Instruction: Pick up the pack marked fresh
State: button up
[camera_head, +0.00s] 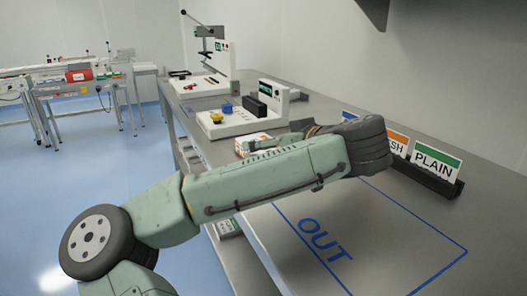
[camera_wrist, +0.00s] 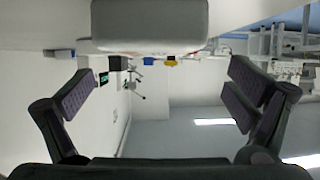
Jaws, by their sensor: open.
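A white pack with orange-red print (camera_head: 246,139) lies on the bench, partly hidden behind my gripper; its wording cannot be read. My gripper (camera_head: 262,147) reaches low across the bench towards it. In the wrist view my gripper (camera_wrist: 160,92) has its two fingers wide apart, with nothing clasped between them. A pale grey block (camera_wrist: 150,20), seemingly the near side of the pack in shade, fills the top middle of that view; no marking shows on it.
An orange card ending in "SH" (camera_head: 397,143) and a green "PLAIN" card (camera_head: 436,162) stand in a black holder at right. A blue-outlined "OUT" area (camera_head: 400,235) is empty where visible. A white machine with yellow and blue parts (camera_head: 225,122) stands beyond the pack.

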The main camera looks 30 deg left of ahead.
jog(key=shift+w+d+p+x, duration=0.1)
jog(key=shift+p+x, duration=0.05)
jog(key=shift+x, duration=0.8)
jog(key=shift+w+d+p+x, duration=0.1)
jog(key=shift+p+x, duration=0.05)
jog(key=shift+x, duration=0.75)
jog(key=shift+w+d+p+x, duration=0.1)
jog(key=shift+w+p+x, duration=0.05)
jog(key=shift+x, duration=0.8)
jog(key=shift+f, duration=0.2)
jog(key=shift+c, duration=0.3)
jog(key=c, duration=1.4)
jog(key=shift+c, duration=0.2)
notch_tip(320, 180, up, 10)
jog(key=shift+b, duration=0.4)
